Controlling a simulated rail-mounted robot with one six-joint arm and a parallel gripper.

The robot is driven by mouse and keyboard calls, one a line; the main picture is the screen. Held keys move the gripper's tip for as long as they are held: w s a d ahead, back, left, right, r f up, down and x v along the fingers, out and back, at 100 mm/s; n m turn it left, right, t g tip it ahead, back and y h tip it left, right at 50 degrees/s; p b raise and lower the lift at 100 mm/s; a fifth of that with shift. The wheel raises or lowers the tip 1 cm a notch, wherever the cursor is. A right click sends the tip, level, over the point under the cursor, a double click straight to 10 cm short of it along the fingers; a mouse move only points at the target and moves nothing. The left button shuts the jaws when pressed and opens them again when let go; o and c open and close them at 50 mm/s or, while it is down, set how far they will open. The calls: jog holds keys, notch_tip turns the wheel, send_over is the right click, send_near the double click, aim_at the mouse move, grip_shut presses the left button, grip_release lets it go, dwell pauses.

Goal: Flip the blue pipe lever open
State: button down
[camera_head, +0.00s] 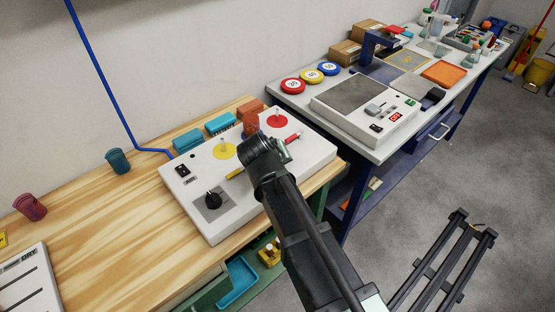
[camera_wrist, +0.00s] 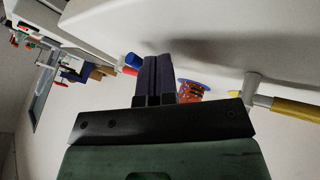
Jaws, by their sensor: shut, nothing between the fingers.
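A white panel box (camera_head: 222,207) lies on the wooden bench and carries pipe levers. A yellow-handled lever (camera_head: 236,173) and a red-handled lever (camera_head: 293,138) show on either side of my gripper (camera_head: 262,148). The yellow handle also shows at the right of the wrist view (camera_wrist: 297,109). In the wrist view my gripper (camera_wrist: 158,72) is shut and empty, its fingers close to the white surface. A small blue piece (camera_wrist: 133,59) shows just left of the fingertips, beside a red one; I cannot tell if it is the blue lever. My gripper hides the middle of the panel in the head view.
A yellow disc (camera_head: 224,151) and a red disc (camera_head: 277,121) sit at the panel's back, with an orange block (camera_head: 250,114) between them. A black knob (camera_head: 212,197) stands at front left. Teal boxes (camera_head: 187,140) lie behind. A grey bench (camera_head: 385,153) stands to the right.

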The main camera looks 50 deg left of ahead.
jog(key=shift+s, duration=1)
jog(key=p+v, duration=0.2)
jog(key=v, duration=0.1)
jog(key=shift+s+a, duration=0.1)
jog(key=shift+a, duration=0.05)
jog(key=d+p+v, duration=0.1)
jog(key=p+v, duration=0.5)
jog(key=v, duration=0.1)
jog(key=shift+d, duration=0.2)
